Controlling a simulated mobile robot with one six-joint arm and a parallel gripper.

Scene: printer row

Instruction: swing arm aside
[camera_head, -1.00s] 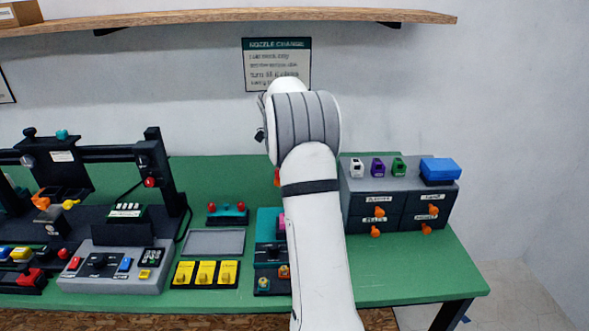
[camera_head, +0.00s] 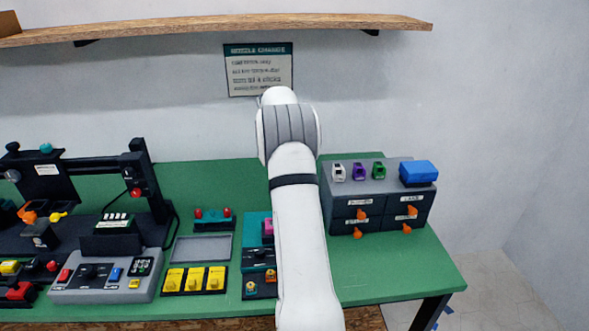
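My white arm rises from the bottom of the head view, in front of the bench, and bends at a grey-ribbed joint below the wall sign (camera_head: 260,70). My gripper is not visible; the far end of the arm is hidden behind that joint. The arm covers part of the green bench (camera_head: 385,270) and the right part of a teal and black holder (camera_head: 257,255). The grey drawer unit (camera_head: 346,200) with orange knobs stands just right of the arm.
A printer (camera_head: 140,180) and a grey control panel (camera_head: 105,288) stand at the left. A grey tray (camera_head: 202,247) and several yellow blocks (camera_head: 195,279) lie left of the arm. A blue box (camera_head: 418,173) sits on the drawers. The front right of the bench is clear. A wooden shelf (camera_head: 220,20) hangs above.

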